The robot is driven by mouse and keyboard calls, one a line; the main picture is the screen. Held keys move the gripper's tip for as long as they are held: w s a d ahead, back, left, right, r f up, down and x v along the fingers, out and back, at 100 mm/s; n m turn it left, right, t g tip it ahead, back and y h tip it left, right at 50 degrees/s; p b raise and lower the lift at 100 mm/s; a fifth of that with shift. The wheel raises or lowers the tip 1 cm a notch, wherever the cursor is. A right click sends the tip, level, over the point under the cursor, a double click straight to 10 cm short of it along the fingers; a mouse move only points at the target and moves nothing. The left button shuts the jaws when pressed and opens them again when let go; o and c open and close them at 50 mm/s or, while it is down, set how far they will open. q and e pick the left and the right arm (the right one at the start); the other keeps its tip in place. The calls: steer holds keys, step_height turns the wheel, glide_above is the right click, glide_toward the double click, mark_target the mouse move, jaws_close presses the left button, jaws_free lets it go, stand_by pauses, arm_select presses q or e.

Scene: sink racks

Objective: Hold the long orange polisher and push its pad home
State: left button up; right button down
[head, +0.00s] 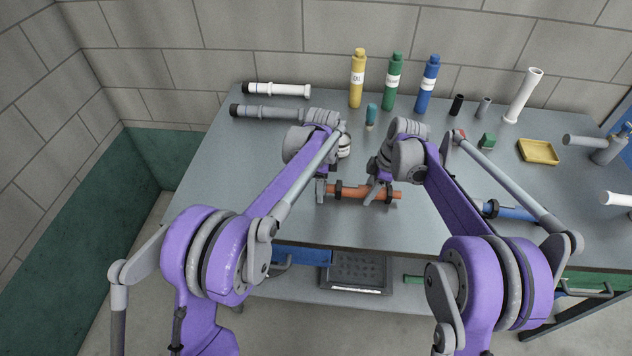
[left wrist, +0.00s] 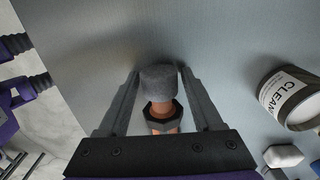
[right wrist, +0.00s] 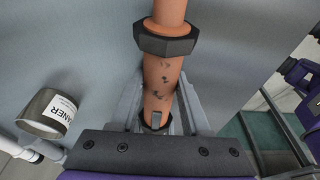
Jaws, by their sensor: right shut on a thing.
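The long orange polisher (head: 349,192) lies level above or on the front of the bench, with dark collars around it. It also shows in the right wrist view (right wrist: 161,78), with dark smudges on its body. My right gripper (head: 376,192) is shut around its right part. The grey pad (left wrist: 158,84) shows at the polisher's end in the left wrist view, beyond a dark collar (left wrist: 161,118). My left gripper (head: 322,188) is at that left end, its open fingers on either side of the pad. Whether the pad is fully seated I cannot tell.
A white cleaner can (head: 344,146) stands close behind the left gripper. Yellow (head: 357,80), green (head: 392,82) and blue (head: 427,86) bottles stand at the back. A blue tool (head: 510,212) lies to the right. The left part of the bench (head: 215,165) is clear.

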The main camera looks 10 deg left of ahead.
arm_select(q)
steer(key=shift+o, duration=0.8)
steer(key=shift+r, duration=3.5)
arm_select(e)
steer(key=shift+c, duration=1.4)
jaws_free()
steer(key=shift+r, duration=0.1)
steer(key=v, duration=1.2)
arm_select(q)
steer(key=shift+a, duration=0.1)
